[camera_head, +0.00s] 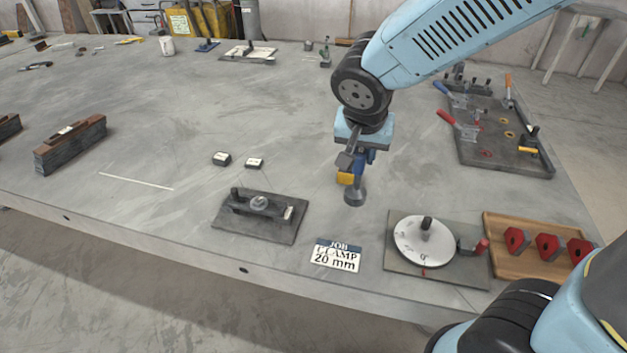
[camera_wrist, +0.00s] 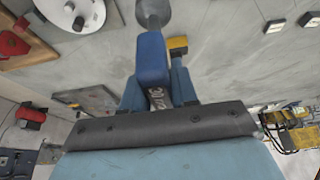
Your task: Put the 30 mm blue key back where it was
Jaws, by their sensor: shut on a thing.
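My gripper (camera_head: 350,170) is shut on the blue key (camera_head: 368,157), above the middle right of the table. The key's grey round end (camera_head: 354,196) points down and appears clear of the tabletop. In the wrist view the blue key (camera_wrist: 152,62) stands between the fingers of my gripper (camera_wrist: 160,75), with its grey end at the top edge. A white marking on the key is partly hidden and not fully readable. A yellow-tipped part shows beside it.
Two small dark blocks with white labels (camera_head: 221,158) (camera_head: 254,163) lie to the left. Nearer stand a dark clamp plate (camera_head: 290,229), a "JOB CLAMP 20 mm" card (camera_head: 336,255), a white dial (camera_head: 415,245) and a wooden board (camera_head: 500,255) with red pieces. Table centre is bare.

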